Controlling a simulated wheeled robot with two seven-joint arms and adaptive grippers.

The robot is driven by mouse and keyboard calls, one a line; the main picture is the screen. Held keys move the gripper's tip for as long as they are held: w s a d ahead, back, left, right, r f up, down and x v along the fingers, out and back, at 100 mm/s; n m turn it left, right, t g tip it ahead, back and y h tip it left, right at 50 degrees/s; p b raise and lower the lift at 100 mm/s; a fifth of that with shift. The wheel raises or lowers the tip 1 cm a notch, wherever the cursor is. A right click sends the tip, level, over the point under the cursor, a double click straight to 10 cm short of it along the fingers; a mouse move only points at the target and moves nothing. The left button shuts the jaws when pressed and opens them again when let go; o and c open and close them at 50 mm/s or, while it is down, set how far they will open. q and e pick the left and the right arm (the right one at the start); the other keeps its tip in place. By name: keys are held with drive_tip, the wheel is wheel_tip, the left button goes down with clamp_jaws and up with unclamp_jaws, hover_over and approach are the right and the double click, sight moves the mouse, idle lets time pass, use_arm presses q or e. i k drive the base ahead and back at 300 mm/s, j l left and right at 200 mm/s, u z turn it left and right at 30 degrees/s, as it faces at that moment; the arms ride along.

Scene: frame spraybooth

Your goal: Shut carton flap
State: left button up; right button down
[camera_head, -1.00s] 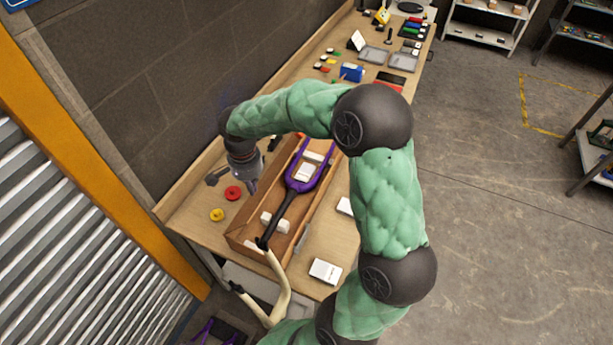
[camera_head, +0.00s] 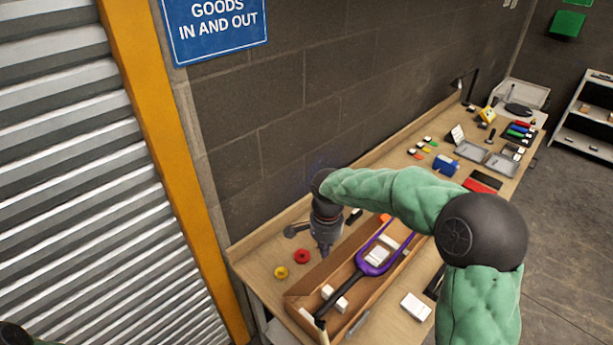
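A long open brown carton (camera_head: 377,300) sits on the wooden bench. A purple fork-shaped part (camera_head: 375,268) with a black stem lies in it among several white blocks. A brown flap or side panel (camera_head: 318,279) runs along the carton's wall-side long edge and stands open. My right gripper (camera_head: 325,254) points down on the wall side of the carton, close to this panel. I cannot tell whether it touches the panel or whether its fingers are open. My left gripper is not in view.
A red ring (camera_head: 302,256) and a yellow ring (camera_head: 281,272) lie left of the carton. A white box (camera_head: 415,307) lies to its right. Grey trays (camera_head: 471,150) and small parts fill the bench's far end. A block wall (camera_head: 270,150) stands behind the bench.

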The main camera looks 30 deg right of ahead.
sight(310, 282)
drive_tip(key=k, duration=1)
